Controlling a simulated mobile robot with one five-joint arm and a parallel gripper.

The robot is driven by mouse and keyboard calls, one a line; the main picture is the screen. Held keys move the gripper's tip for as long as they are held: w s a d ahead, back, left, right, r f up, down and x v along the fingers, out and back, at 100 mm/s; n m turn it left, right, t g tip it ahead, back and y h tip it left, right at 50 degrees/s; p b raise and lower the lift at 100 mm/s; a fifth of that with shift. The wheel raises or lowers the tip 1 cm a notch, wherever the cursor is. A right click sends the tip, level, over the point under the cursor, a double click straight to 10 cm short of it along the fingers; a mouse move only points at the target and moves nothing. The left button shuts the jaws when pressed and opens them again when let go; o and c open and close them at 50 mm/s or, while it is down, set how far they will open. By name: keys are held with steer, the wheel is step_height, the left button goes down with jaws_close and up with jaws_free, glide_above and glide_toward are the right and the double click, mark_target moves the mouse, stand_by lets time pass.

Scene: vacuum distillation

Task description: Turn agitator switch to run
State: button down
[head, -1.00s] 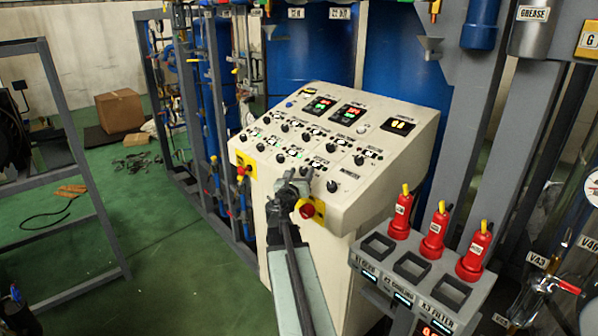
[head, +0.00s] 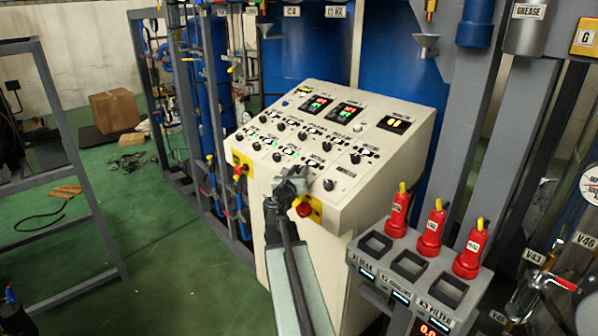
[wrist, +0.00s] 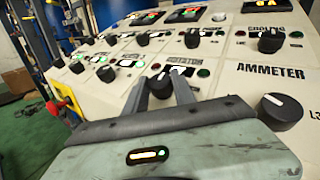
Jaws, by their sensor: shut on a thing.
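The control panel (head: 310,150) is a sloped cream desk with rows of black switches. In the wrist view, my gripper (wrist: 160,88) has its two grey fingers on either side of a black switch knob (wrist: 160,86) and is shut on it. A partly covered label beside it appears to read AGITATOR. The knob's pointer is too small and too covered to read. In the head view, my gripper (head: 297,174) is at the panel's lower front edge and hides the held knob.
The ammeter knob (wrist: 281,110) is just right of my gripper. A red button (head: 304,208) on a yellow plate sits close below the gripper on the panel front.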

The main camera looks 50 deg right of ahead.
steer(key=shift+f+m+g+h, duration=0.15)
steer(key=shift+m+g+h, duration=0.15)
steer(key=shift+m+g, duration=0.15)
steer(key=shift+w+a+m+g+h+b, duration=0.15)
steer(key=shift+m+g+h+b, duration=0.15)
steer(key=shift+m+g, duration=0.3)
steer(key=shift+w+d+m+g+h+b, duration=0.1)
steer(key=shift+w+m+g+h+b, duration=0.15)
steer(key=shift+m+g, duration=0.25)
steer(key=m+g, duration=0.3)
steer(key=m+g+h, duration=0.1)
steer(key=g, duration=0.1)
steer(key=shift+w+m, duration=0.25)
steer(key=shift+m, duration=0.1)
steer(key=m+g, duration=0.2)
steer(key=g, duration=0.1)
steer(key=m+g+y, duration=0.1)
steer(key=m+g, duration=0.2)
steer(key=shift+w, duration=0.2)
steer(key=shift+m+g+y, duration=0.55)
steer(key=shift+m+g, duration=0.65)
steer(key=shift+g, duration=0.15)
steer(key=shift+s+m, duration=0.1)
steer(key=shift+m, duration=0.2)
steer(key=c, duration=1)
jaws_free()
steer(key=shift+c, duration=0.2)
